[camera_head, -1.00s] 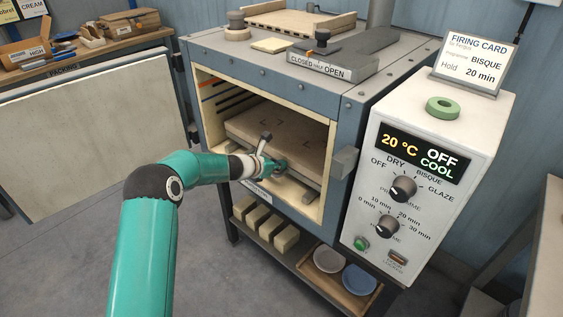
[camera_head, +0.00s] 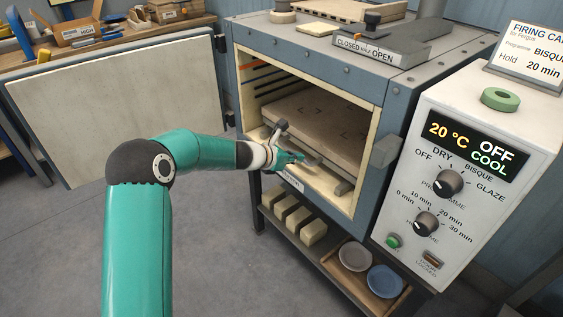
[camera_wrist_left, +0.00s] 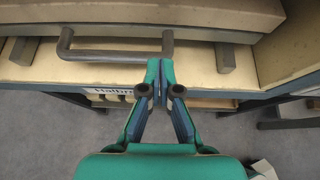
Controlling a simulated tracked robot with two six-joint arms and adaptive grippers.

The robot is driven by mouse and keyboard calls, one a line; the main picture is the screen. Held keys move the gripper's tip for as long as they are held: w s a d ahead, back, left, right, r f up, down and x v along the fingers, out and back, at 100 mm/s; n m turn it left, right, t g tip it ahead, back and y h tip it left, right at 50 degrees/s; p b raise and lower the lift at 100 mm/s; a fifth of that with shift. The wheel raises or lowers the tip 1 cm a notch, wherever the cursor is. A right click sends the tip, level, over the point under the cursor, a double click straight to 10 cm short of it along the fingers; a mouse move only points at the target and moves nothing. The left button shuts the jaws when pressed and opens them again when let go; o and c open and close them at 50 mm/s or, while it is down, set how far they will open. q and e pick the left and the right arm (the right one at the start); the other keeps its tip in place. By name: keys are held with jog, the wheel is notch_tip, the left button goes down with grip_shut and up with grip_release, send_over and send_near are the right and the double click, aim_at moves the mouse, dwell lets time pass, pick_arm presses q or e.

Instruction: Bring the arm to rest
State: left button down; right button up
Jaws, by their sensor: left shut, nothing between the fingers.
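My left gripper (camera_head: 300,158) is at the front opening of the kiln (camera_head: 400,110), its arm coming in from the left. In the left wrist view its fingers (camera_wrist_left: 161,92) are together and hold nothing. A dark bar handle (camera_wrist_left: 115,54) lies just beyond and to the left of the fingertips; I cannot tell if they touch. Inside the kiln a thick pale slab (camera_head: 325,120) rests on supports, and its edge also fills the top of the left wrist view (camera_wrist_left: 150,14). My right gripper is not in view.
The kiln door (camera_head: 115,110) stands open at the left. The control box (camera_head: 462,165) is at the right, reading 20 °C, OFF and COOL. A lower shelf holds pale blocks (camera_head: 298,222) and a wooden tray with two bowls (camera_head: 385,281). Open floor lies front left.

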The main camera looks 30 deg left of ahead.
pick_arm(q)
jog(key=v, duration=0.5)
jog(key=s+d+f+m+g+h+p, duration=0.25)
jog(key=d+f+p, duration=0.2)
jog(key=d, duration=0.45)
jog(key=s+d+f+m+g+y+p, duration=0.1)
jog(key=s+d+f+m+g, duration=0.25)
jog(key=s+f, duration=0.3)
jog(key=s+d+f+m+g+p, duration=0.2)
jog(key=s+d+f, duration=0.25)
jog(key=s, duration=0.35)
pick_arm(e)
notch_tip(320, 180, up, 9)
jog(key=p, duration=0.1)
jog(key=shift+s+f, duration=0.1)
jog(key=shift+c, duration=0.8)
pick_arm(q)
jog(key=s+d+f+m+g+y, duration=0.1)
jog(key=s+d+f+m, duration=0.1)
jog(key=s+m, duration=0.7)
jog(key=s+d+f+m+g, duration=0.1)
jog(key=s+f+m, duration=0.2)
jog(key=s+m, duration=0.6)
jog(key=m, duration=0.4)
jog(key=shift+d+g+y, duration=0.3)
jog(key=shift+d+y, duration=0.05)
